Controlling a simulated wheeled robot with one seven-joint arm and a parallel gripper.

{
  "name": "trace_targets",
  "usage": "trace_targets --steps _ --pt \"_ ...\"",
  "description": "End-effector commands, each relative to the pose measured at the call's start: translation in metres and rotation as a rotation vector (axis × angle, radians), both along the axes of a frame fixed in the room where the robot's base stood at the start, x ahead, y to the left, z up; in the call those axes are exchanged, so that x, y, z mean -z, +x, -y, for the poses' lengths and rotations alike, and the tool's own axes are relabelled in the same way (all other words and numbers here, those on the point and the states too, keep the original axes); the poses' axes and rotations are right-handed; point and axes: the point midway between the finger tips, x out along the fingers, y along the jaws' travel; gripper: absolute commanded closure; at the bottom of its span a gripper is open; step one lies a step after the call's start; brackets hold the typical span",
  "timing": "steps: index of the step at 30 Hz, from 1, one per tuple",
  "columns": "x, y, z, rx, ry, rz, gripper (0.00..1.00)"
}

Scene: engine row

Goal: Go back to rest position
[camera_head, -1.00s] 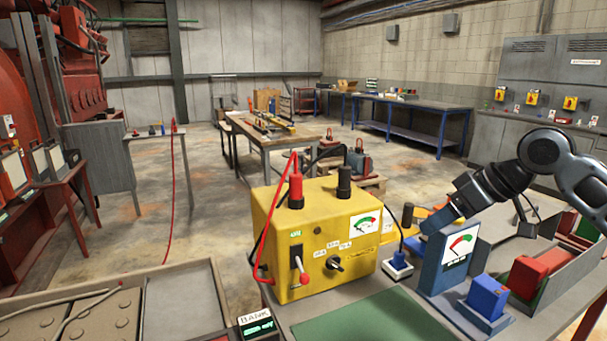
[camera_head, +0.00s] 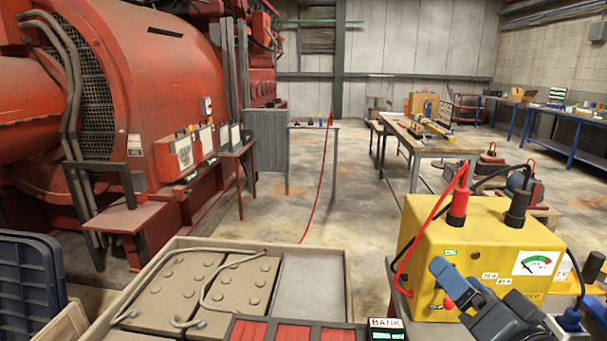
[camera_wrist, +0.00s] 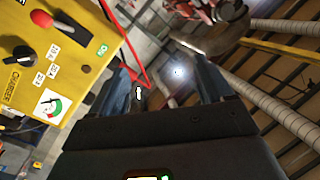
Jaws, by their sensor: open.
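My gripper (camera_head: 452,282) is in front of the yellow charger box (camera_head: 492,234) in the head view. It hides part of the box's front panel, including its switch. In the wrist view my gripper (camera_wrist: 160,88) is open, its two dark fingers apart with nothing held between them. The yellow box (camera_wrist: 40,75) fills the upper left there, with its red-tipped lever (camera_wrist: 42,20), black knob (camera_wrist: 18,54) and meter (camera_wrist: 48,104) showing. A red and a black plug with cables stand on top of the box in the head view.
A tray (camera_head: 161,262) with grey battery blocks lies at the lower left, beside a red-celled bank with a green display (camera_head: 386,333). A dark blue crate (camera_head: 28,290) is at the left edge. A large red engine (camera_head: 160,100) stands behind. Open floor lies beyond the tray.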

Motion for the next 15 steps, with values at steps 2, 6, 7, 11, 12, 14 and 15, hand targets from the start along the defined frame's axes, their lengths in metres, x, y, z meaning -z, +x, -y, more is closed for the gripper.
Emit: trace_targets --steps 2,6,7,11,12,14,15 --pt "0.019 -0.020 -0.016 0.037 0.030 -0.016 0.20" --pt "0.050 -0.059 -0.033 0.109 0.044 -0.049 0.20" --pt "0.056 -0.068 -0.036 0.123 0.043 -0.058 0.20" --pt "0.083 -0.114 -0.047 0.176 0.015 -0.104 0.20" --pt "0.091 -0.129 -0.049 0.190 0.001 -0.119 0.20" --pt "0.100 -0.152 -0.052 0.206 -0.027 -0.142 0.20" --pt "0.107 -0.168 -0.054 0.215 -0.048 -0.156 0.20"
